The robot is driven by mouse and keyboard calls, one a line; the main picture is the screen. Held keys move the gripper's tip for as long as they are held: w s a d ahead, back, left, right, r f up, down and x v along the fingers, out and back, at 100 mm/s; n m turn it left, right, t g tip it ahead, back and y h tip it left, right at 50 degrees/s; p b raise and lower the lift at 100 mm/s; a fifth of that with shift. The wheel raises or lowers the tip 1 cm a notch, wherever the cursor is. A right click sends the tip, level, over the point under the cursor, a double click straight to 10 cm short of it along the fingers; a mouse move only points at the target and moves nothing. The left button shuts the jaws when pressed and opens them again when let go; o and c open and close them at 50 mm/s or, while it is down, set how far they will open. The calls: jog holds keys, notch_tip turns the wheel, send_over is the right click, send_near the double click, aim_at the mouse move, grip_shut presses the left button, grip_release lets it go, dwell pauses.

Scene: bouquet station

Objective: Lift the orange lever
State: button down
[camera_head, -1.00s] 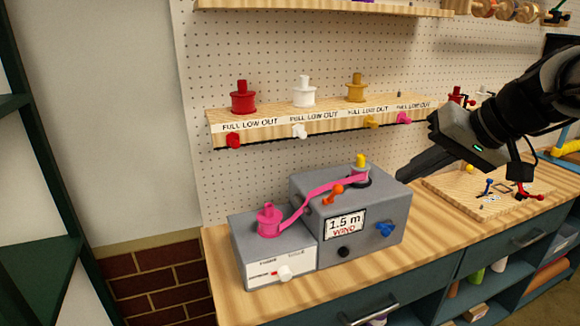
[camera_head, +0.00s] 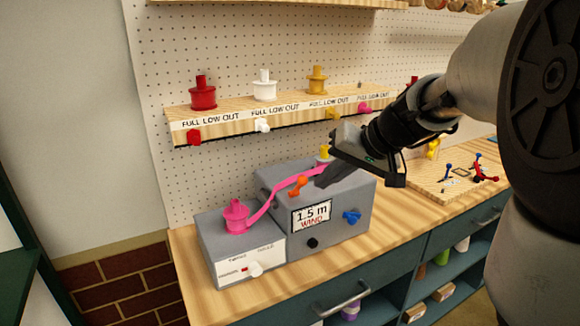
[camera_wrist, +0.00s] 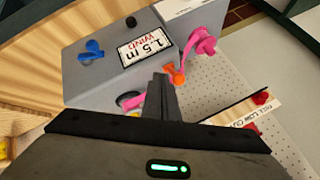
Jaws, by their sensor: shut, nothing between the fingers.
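The orange lever (camera_head: 298,186) sits on the grey winding box (camera_head: 345,213), near its top front edge above the "1.5 m WIND" label (camera_head: 311,216). It also shows in the wrist view (camera_wrist: 174,75). My gripper (camera_head: 321,182) is shut and empty, its fingertips just right of the lever in the head view. In the wrist view, my fingertips (camera_wrist: 160,78) appear close beside the lever; I cannot tell whether they touch. A pink ribbon (camera_head: 265,208) runs from the pink spool (camera_head: 236,215) behind the lever towards the yellow-topped spindle (camera_head: 324,153), partly hidden by my gripper.
A blue knob (camera_head: 352,216) and a black knob (camera_head: 313,242) are on the box front. A shelf (camera_head: 230,119) with red, white and yellow spools hangs above. A wooden board (camera_head: 455,180) with small coloured parts lies to the right. The worktop front is clear.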

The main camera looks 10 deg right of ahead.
jog(key=shift+w+a+r, duration=0.1)
jog(key=shift+w+a, duration=0.1)
jog(key=shift+a, duration=0.3)
jog(key=shift+w+a+r+p, duration=0.1)
jog(key=shift+w+r+p, duration=0.2)
jog(key=shift+p, duration=0.9)
